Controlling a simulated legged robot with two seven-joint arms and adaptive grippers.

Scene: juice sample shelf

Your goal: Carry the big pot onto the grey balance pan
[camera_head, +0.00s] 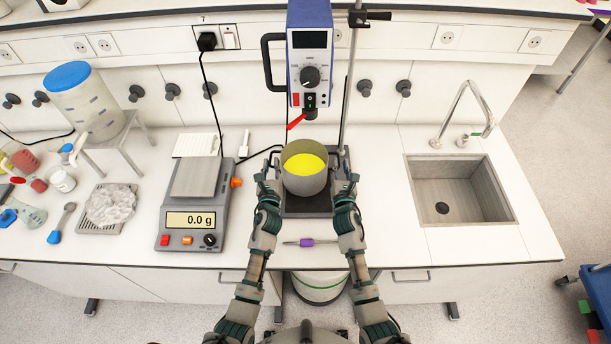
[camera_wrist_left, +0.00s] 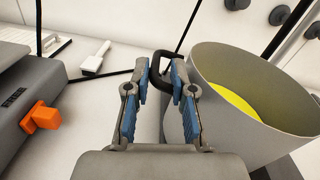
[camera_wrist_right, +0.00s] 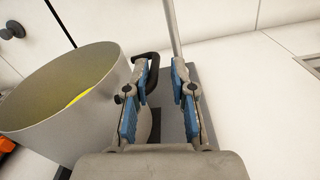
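The big pot (camera_head: 305,180) is grey with yellow contents and two dark side handles. It stands upright on the dark base plate (camera_head: 306,207) of the stirrer stand. The grey balance pan (camera_head: 196,177) is bare, on the balance to the left; its display reads 0.0 g. My left gripper (camera_head: 264,180) is open at the pot's left handle (camera_wrist_left: 163,68), which lies between its fingertips in the left wrist view (camera_wrist_left: 161,72). My right gripper (camera_head: 347,182) is open at the right handle (camera_wrist_right: 150,66); in the right wrist view (camera_wrist_right: 160,75) that handle is by the left finger.
The stirrer head (camera_head: 310,65) hangs above the pot, with a vertical rod (camera_head: 349,80) behind right. A purple-handled tool (camera_head: 308,242) lies in front. A white brush-like item (camera_head: 243,146) lies between balance and pot. A sink (camera_head: 458,190) is at the right.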

